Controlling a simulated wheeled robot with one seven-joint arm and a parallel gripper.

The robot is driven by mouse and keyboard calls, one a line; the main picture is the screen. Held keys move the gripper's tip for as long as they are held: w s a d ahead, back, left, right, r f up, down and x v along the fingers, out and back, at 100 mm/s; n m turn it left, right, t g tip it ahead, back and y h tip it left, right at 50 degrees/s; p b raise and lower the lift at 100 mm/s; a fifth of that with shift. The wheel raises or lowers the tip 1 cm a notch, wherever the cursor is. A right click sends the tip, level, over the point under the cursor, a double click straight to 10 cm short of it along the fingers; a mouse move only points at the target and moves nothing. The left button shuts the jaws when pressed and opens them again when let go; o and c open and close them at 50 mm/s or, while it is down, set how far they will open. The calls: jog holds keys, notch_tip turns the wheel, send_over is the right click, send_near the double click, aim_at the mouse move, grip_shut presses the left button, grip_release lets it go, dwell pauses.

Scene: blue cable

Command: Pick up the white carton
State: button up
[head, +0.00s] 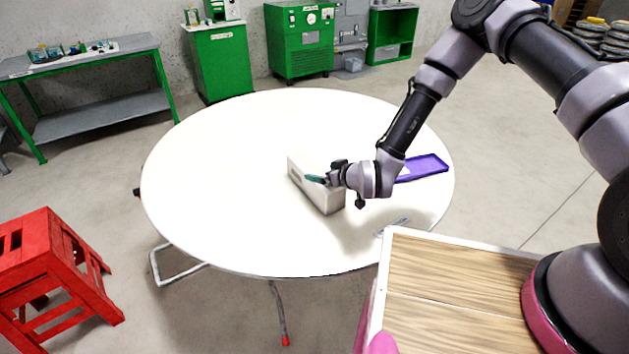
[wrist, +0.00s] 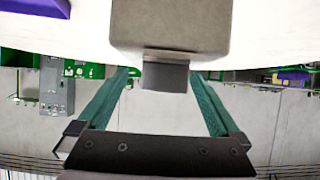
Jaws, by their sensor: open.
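The white carton (head: 330,202) is a long, pale box lying on the round white table, right of its middle. My gripper (head: 314,179) is at the carton, its teal fingers showing against the box and hiding part of it. In the wrist view the carton (wrist: 172,22) fills the top middle, with a small dark grey block under its edge between the fingers. There my gripper (wrist: 160,76) is open, with one teal finger on each side and nothing held. Whether a finger touches the carton I cannot tell.
A purple tray (head: 424,167) lies on the table (head: 230,150) right of the carton, partly behind my arm. A small grey item (head: 394,226) lies near the front right edge. The left half of the table is clear. A red stool (head: 48,262) stands at the left.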

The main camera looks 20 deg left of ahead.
aim_at(314, 169)
jog(key=x, duration=0.3)
jog(key=shift+w+a, duration=0.1)
jog(key=shift+w, duration=0.1)
jog(key=shift+c, duration=0.3)
jog(key=c, duration=1.5)
jog(key=shift+r, duration=0.1)
grip_shut()
jog(key=shift+r, duration=0.15)
